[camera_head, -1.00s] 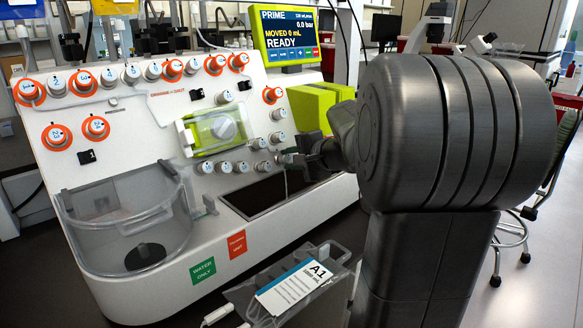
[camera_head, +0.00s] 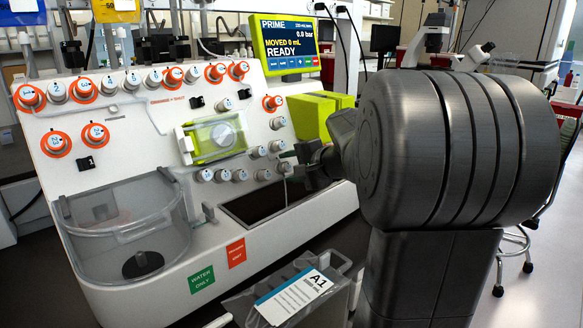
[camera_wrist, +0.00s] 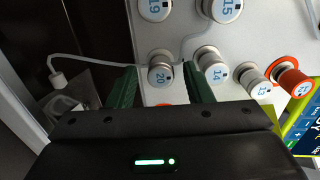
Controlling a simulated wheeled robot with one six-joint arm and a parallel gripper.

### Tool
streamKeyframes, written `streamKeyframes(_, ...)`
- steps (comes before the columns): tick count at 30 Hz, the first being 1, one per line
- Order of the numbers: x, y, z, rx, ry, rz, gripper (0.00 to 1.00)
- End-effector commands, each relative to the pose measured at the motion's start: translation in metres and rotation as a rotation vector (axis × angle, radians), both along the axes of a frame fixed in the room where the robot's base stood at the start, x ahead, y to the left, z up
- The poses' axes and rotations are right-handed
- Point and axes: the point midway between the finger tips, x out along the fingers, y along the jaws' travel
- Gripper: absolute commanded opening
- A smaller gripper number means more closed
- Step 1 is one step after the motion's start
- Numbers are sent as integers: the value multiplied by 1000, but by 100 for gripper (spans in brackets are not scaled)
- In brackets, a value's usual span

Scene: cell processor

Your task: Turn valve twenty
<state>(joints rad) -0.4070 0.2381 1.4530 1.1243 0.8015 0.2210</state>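Valve twenty (camera_wrist: 160,75) is a grey-white round knob marked 20, upper centre in the wrist view. My gripper (camera_wrist: 161,88) is open, with one green finger on each side of it; small gaps seem to show, and I cannot tell whether either finger touches. In the head view my gripper (camera_head: 290,164) is at the machine's front panel, at the right end of the lower knob row. Valve twenty (camera_head: 284,167) is partly hidden there by the gripper.
Knobs 14 (camera_wrist: 210,72), 13 (camera_wrist: 257,84), 19 (camera_wrist: 155,8) and 15 (camera_wrist: 222,8) surround it. A thin clear tube (camera_wrist: 100,64) runs by the valve. The orange-collared knob 12 (camera_wrist: 290,82) and screen (camera_wrist: 303,132) are to the right. A bag labelled A1 (camera_head: 300,295) hangs in front.

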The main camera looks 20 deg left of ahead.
Motion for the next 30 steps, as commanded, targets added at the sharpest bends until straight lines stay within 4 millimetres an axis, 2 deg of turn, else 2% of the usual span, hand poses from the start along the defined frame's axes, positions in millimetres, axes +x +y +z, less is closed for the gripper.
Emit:
streamKeyframes(5,-1,-4,2,1,-1,-2,46)
streamKeyframes(8,-5,-13,7,1,-1,-2,46)
streamKeyframes(21,-37,-95,45,1,-1,-4,46)
streamKeyframes(25,-43,-109,50,0,-1,-3,46)
streamKeyframes(30,-47,-117,54,0,-1,-1,46)
